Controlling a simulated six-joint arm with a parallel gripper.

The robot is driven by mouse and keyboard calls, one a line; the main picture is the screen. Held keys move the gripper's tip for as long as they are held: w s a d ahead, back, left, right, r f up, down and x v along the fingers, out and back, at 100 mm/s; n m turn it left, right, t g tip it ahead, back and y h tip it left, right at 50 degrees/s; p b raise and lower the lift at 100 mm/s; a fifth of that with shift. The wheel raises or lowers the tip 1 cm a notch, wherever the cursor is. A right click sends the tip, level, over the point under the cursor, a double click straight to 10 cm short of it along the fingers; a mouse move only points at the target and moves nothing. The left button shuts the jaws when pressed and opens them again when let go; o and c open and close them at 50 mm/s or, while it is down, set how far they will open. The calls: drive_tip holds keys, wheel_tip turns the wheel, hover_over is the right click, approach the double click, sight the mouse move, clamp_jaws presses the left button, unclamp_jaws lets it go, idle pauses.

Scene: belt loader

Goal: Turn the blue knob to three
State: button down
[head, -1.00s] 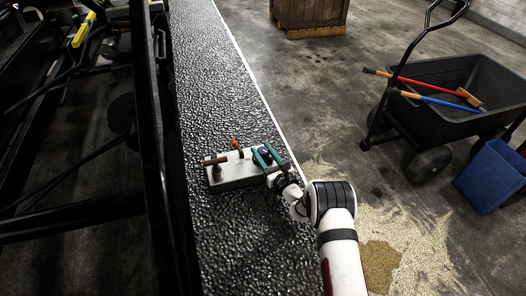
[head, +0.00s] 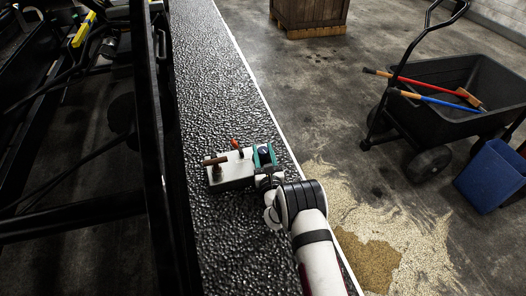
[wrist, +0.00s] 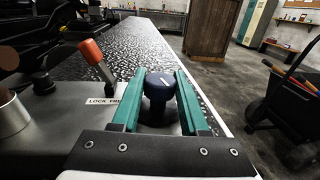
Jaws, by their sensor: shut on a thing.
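The blue knob (wrist: 158,88) stands on the right end of a grey control box (head: 230,180) that sits on the belt. It is dark blue with a pale pointer line on top, which points roughly away from my wrist. My gripper (head: 264,155) has teal fingers and is shut on the knob, one finger on each side; the fingers also show in the wrist view (wrist: 157,92). No dial numbers can be read; the base of the knob is partly hidden by the fingers.
An orange-handled lever (wrist: 96,58) beside a "LOCK FREE" label and a brown-topped post (head: 216,161) stand left of the knob. The box rests on the textured black belt (head: 215,80). A black cart (head: 455,95) and a blue bin (head: 490,175) stand on the floor to the right.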

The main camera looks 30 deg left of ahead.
drive_tip(key=shift+c, duration=2.1)
unclamp_jaws()
drive_tip(key=v, duration=1.5)
drive_tip(key=shift+s+d, duration=0.25)
drive_tip(key=shift+s, duration=0.05)
